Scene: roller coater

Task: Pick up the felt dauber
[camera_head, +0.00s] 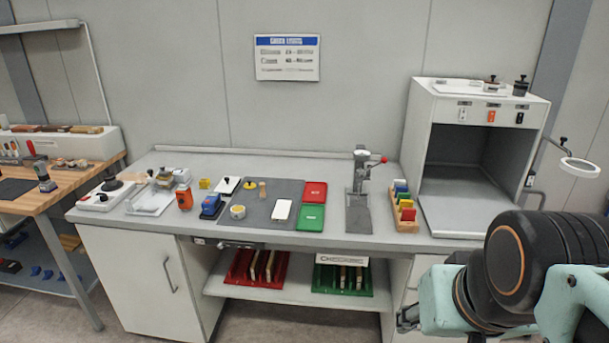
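I cannot tell for sure which small thing is the felt dauber. A short tan upright piece (262,189) stands on the dark grey mat (257,206) on the bench, and may be it. To its left on the mat are a yellow round piece with a dark knob (250,185) and a pale ring-shaped roll (237,212). My arm fills the lower right. A dark end part, seemingly my gripper (407,318), shows small and low in front of the bench, well away from the mat. Its fingers are not clear.
An orange bottle (184,198), blue block (211,205) and white card (281,210) are nearby. Red (314,192) and green (310,217) trays, a lever press (359,190) and a block rack (403,208) stand right. A grey cabinet (476,160) bounds the right end.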

